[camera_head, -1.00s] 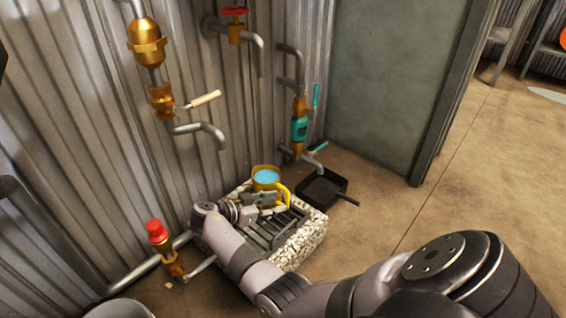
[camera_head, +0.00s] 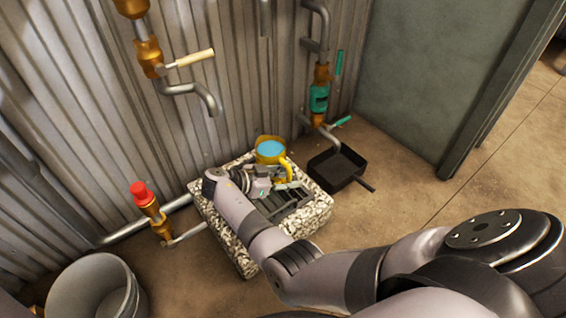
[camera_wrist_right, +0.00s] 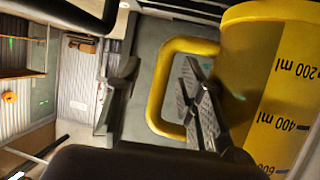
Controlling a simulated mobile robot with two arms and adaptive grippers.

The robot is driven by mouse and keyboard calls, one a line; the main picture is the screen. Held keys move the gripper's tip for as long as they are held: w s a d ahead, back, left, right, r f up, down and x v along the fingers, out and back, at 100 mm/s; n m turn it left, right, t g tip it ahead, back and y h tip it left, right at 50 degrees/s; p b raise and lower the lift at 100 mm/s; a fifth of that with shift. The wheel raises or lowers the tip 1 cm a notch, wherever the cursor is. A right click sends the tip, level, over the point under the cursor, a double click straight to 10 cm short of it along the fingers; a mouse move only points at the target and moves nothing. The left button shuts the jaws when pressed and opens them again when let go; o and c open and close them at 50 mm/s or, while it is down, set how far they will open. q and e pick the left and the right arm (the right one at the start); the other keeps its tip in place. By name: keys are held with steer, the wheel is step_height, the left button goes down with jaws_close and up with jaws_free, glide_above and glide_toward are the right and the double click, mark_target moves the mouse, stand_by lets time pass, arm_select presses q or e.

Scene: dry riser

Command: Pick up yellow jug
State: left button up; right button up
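The yellow jug (camera_head: 262,157) holds blue liquid and stands upright at the back of the pebbled drain block (camera_head: 232,243). In the right wrist view the jug (camera_wrist_right: 262,75) fills the right side, with black volume marks, and its handle loop (camera_wrist_right: 157,95) faces the gripper. My right gripper (camera_head: 284,178) is at the jug's handle side. In the wrist view the gripper (camera_wrist_right: 160,100) is open, one finger left of the handle bar and the other seen within the loop. Gaps show between the bar and both fingers. My left gripper is not in view.
A dark grate (camera_head: 285,207) lies on the block. A black pan (camera_head: 336,168) sits to the right and a grey bucket (camera_head: 92,285) at lower left. A red-capped valve (camera_head: 148,203) and wall pipes (camera_head: 205,98) stand close by. Open floor lies to the right.

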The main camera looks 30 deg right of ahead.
steer(key=shift+a, duration=0.1)
steer(key=shift+c, duration=0.6)
jaws_close()
stand_by(0.3)
steer(key=shift+r, duration=0.1)
